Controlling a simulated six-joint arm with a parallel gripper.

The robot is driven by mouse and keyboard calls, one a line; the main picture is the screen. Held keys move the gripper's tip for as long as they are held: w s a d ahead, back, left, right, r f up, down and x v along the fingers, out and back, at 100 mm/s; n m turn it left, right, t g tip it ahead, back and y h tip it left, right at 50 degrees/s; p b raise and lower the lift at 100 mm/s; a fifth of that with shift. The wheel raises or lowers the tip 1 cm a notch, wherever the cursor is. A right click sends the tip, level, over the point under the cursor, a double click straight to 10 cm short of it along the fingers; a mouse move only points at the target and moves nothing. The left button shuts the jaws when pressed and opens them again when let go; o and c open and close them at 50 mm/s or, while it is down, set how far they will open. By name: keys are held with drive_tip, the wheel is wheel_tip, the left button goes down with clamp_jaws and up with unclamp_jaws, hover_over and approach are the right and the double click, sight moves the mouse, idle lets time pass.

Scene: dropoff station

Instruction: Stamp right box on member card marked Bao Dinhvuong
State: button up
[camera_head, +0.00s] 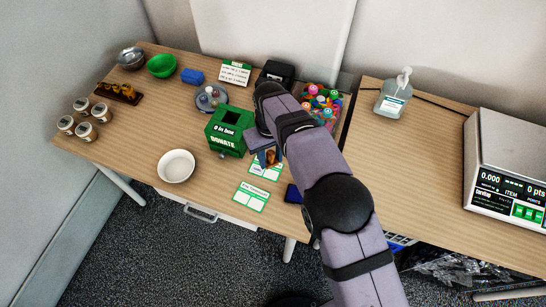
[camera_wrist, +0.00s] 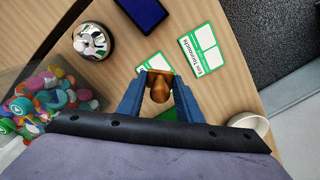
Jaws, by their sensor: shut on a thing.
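My gripper (camera_wrist: 160,88) is shut on a stamp with a brown wooden handle (camera_wrist: 160,92), between its blue fingers. In the head view my gripper (camera_head: 268,158) is over the far member card (camera_head: 262,176), which it partly covers. This card also shows in the wrist view (camera_wrist: 147,57), beside and partly behind the stamp; its name is not readable. I cannot tell whether the stamp touches the far card.
A dark blue pad (camera_head: 293,193) lies right of the cards. The green donate box (camera_head: 225,131) stands left of my gripper, the white bowl (camera_head: 176,166) farther left. A tub of colourful tokens (camera_head: 321,102) is behind. A chrome round thing (camera_wrist: 92,41) stands near the tokens.

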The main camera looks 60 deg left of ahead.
sight(271, 175)
drive_tip(key=shift+f, duration=0.2)
drive_tip(key=shift+f+b, duration=1.9)
drive_tip(key=shift+f, duration=0.9)
drive_tip(key=shift+f+b, duration=0.35)
drive_tip(key=shift+f, duration=0.25)
drive_tip(key=shift+r+p, duration=2.25)
drive_tip(key=shift+r, duration=1.3)
